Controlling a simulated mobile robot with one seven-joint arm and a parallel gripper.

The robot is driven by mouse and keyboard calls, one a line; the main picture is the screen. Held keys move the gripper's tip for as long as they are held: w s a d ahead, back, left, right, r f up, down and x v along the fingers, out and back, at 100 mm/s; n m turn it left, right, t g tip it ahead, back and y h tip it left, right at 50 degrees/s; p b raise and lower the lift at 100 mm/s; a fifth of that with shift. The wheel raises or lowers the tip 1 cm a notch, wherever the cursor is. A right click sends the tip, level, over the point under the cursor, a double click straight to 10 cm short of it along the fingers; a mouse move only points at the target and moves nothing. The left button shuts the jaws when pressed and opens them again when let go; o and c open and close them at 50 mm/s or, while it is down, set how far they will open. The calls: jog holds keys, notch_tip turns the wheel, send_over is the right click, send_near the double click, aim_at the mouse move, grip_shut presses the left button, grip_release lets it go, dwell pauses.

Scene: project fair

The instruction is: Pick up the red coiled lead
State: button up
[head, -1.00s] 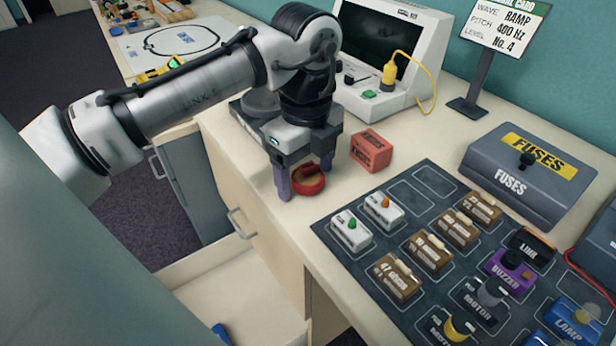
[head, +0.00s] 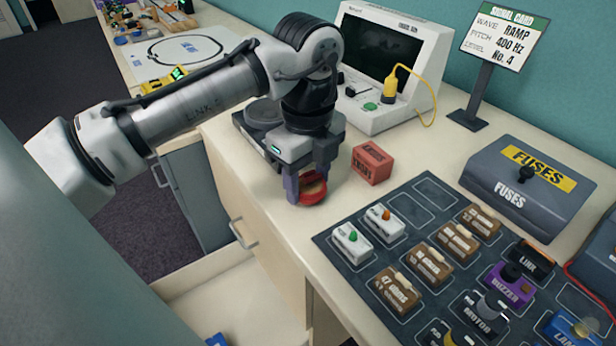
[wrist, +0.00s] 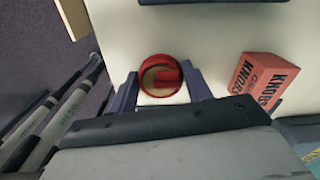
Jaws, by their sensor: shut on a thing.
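The red coiled lead (head: 313,192) is a small round coil near the front edge of the bench. My gripper (head: 308,190) points down over it, with its purple-grey fingers on either side of the coil. The fingers are shut on the lead. In the wrist view the lead (wrist: 161,77) sits between the two fingertips (wrist: 160,92), its red ring and a red piece inside it visible. I cannot tell for sure whether the coil is clear of the bench top.
A red-orange box (head: 372,164) stands just right of my gripper. The dark component mat (head: 425,205) with several blocks lies to the right. A white signal unit (head: 395,75) stands behind. An open drawer (head: 240,290) is below the bench's front edge.

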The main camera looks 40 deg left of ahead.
aim_at(308, 179)
notch_tip(308, 179, up, 19)
jog(key=p, duration=1.8)
